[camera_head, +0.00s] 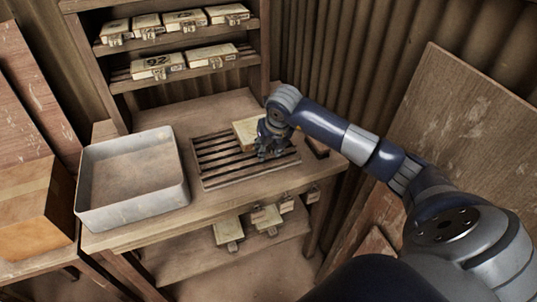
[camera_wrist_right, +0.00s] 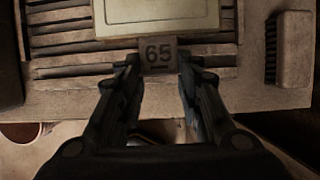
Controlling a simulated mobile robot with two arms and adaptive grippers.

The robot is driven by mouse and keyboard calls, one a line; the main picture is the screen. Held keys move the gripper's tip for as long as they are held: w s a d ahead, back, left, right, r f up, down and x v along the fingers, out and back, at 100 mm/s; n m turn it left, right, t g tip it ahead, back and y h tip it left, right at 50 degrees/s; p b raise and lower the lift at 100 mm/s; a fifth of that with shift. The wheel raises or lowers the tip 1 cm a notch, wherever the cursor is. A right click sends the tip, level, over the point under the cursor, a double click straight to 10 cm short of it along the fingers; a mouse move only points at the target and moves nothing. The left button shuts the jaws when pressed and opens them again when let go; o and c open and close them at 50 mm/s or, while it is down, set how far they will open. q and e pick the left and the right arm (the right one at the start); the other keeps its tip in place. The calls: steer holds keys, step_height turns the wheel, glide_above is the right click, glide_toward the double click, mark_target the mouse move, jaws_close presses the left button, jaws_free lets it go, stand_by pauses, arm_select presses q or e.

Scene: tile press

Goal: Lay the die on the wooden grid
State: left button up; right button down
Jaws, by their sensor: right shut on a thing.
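The die (camera_head: 246,131) is a cream-coloured plate with a small block marked 65 at its near edge. In the right wrist view the die (camera_wrist_right: 155,14) is cut off by the top edge. My right gripper (camera_wrist_right: 158,60) is shut on the 65 block, one finger on each side. In the head view my right gripper (camera_head: 268,150) is over the right part of the wooden grid (camera_head: 212,160), with the die just beyond it. The die is above or on the slats; I cannot tell whether it touches them. My left gripper is not in view.
A grey metal tray (camera_head: 182,195) stands left of the grid. A brush-like block (camera_wrist_right: 291,48) lies right of the grid. Shelves (camera_head: 190,78) behind hold several similar dies, and more lie below the bench (camera_head: 120,238). The grid's left part is clear.

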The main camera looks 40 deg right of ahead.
step_height(320, 180, down, 3)
steer(key=shift+w+r+p, duration=0.1)
steer(key=shift+r+p, duration=0.05)
steer(key=shift+p, duration=0.4)
steer(key=shift+f, duration=0.3)
steer(key=c, duration=1.1)
jaws_free()
steer(key=shift+f, duration=0.1)
steer(key=b+v, duration=0.1)
steer(key=v, duration=1.1)
steer(key=shift+a, duration=0.1)
